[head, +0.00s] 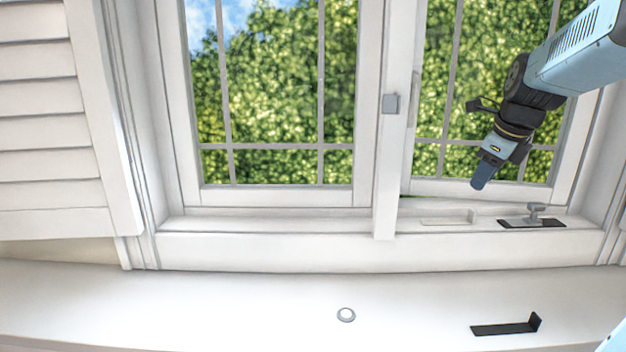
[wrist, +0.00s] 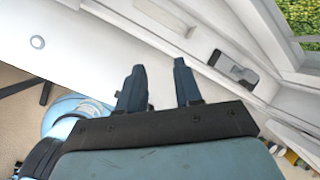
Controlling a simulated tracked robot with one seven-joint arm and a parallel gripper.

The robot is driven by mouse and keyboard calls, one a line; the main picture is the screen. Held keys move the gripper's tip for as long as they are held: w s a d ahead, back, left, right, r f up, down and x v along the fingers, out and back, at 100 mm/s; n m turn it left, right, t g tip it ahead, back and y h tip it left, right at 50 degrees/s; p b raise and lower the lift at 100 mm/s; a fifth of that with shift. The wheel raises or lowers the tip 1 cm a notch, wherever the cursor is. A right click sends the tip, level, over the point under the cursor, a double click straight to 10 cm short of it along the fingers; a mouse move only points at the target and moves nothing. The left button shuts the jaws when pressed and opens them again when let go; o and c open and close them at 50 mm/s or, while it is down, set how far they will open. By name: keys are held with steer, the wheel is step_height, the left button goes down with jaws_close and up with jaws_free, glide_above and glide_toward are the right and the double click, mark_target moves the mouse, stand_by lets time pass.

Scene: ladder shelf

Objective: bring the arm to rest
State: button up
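My gripper (head: 482,182) hangs at the end of my light blue arm in the upper right of the head view, in front of the right window pane (head: 487,80). Its fingers point down towards the window's lower frame. In the wrist view my gripper (wrist: 158,72) shows two dark fingers standing apart with nothing between them. It is open and empty. I cannot tell from these frames whether it touches the window; no contact is visible.
A dark-based window handle (head: 533,220) sits on the frame below my gripper. A black bracket (head: 503,328) and a small round disc (head: 346,315) lie on the white sill (head: 220,300). A louvered shutter (head: 45,120) stands at left. The sill's middle left is clear.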

steer(key=s+a+f+n, duration=0.2)
steer(key=s+a+n, duration=0.4)
steer(key=n, duration=0.8)
steer(key=s+a+f+n, duration=0.2)
steer(key=s+a+n, duration=0.5)
steer(key=s+n, duration=0.5)
steer(key=shift+f+n+t, duration=0.3)
steer(key=shift+n+t, duration=0.1)
steer(key=shift+n, duration=0.6)
steer(key=shift+c, duration=0.4)
